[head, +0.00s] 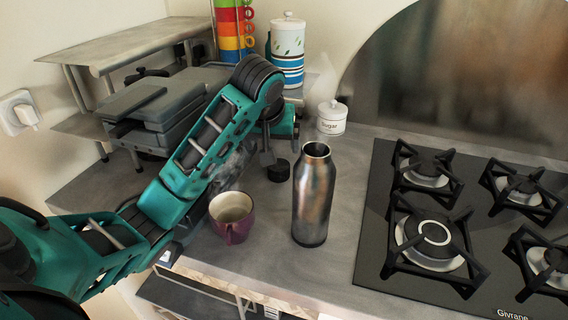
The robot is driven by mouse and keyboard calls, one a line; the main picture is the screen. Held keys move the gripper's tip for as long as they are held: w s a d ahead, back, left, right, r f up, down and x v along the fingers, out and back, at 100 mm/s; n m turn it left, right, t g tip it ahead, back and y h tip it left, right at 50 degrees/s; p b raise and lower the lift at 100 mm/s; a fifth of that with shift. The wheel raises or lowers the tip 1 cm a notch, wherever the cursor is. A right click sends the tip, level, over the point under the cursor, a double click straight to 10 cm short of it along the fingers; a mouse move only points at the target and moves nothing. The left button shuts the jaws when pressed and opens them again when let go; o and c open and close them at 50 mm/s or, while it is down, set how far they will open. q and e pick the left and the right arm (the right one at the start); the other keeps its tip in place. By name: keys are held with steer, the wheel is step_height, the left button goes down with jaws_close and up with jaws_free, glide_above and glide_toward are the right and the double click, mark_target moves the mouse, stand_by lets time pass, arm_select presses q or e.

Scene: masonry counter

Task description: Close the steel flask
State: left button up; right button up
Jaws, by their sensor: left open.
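The steel flask (314,200) stands upright on the counter, left of the hob. Its mouth is open and dark, with no lid on it. A small black round piece (279,171), which looks like the flask's lid, sits on the counter behind and left of the flask. My left gripper (267,155) points down just above and beside this black piece. It is open, and its fingers are small and partly hidden, so I cannot tell whether they touch the piece. My right gripper is not in view.
A purple mug (231,218) stands left of the flask, near the front edge. The hob (375,240) is on the right. A sugar jar (332,117), a striped canister (287,50) and stacked coloured mugs (235,28) stand behind. A grey grill (150,110) is at left.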

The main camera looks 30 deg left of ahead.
mark_target(279, 164)
arm_select(q)
steer(key=shift+s, duration=0.1)
steer(key=x, duration=0.7)
steer(key=shift+w+f, duration=0.2)
steer(key=shift+f, duration=0.05)
steer(key=shift+x, duration=2.65)
steer(key=shift+w+d+r, duration=0.1)
steer(key=shift+w+d, duration=0.05)
steer(key=shift+c, duration=0.4)
steer(key=c, duration=1)
